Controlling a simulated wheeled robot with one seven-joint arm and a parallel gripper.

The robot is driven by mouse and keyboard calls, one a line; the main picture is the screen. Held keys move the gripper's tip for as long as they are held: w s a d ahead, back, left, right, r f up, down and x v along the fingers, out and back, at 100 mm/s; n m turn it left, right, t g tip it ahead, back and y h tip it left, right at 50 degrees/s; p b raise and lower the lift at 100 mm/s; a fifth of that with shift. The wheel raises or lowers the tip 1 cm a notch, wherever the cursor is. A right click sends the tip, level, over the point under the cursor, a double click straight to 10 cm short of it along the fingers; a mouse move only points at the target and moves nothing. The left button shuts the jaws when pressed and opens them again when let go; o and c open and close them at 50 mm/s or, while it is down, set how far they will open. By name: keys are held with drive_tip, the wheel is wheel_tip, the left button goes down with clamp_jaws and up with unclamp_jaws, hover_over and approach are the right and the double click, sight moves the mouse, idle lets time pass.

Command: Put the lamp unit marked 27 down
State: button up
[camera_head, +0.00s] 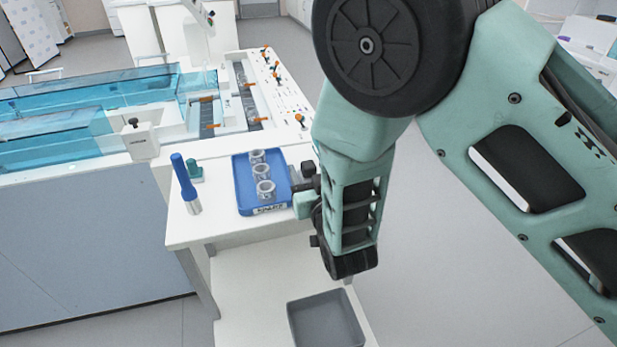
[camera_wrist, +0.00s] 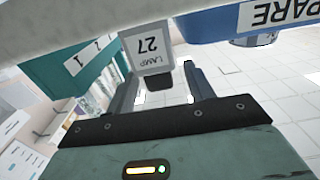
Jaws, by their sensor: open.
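The lamp unit marked 27 (camera_wrist: 148,45) shows in the wrist view as a grey-white block with a "LAMP 27" label and a dark lower part. It sits at the fingertips of my gripper (camera_wrist: 160,72). The fingers are open, with a clear gap on the right side of the unit and the left finger close to it. I cannot tell whether the unit touches the surface. In the head view my gripper is at the right side of the blue tray (camera_head: 242,190), and the lamp unit cannot be made out there.
A grey bin (camera_head: 326,322) sits lower down.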

drive_tip(key=shift+x, duration=0.75)
clamp_jaws()
drive_tip(key=shift+r, duration=0.15)
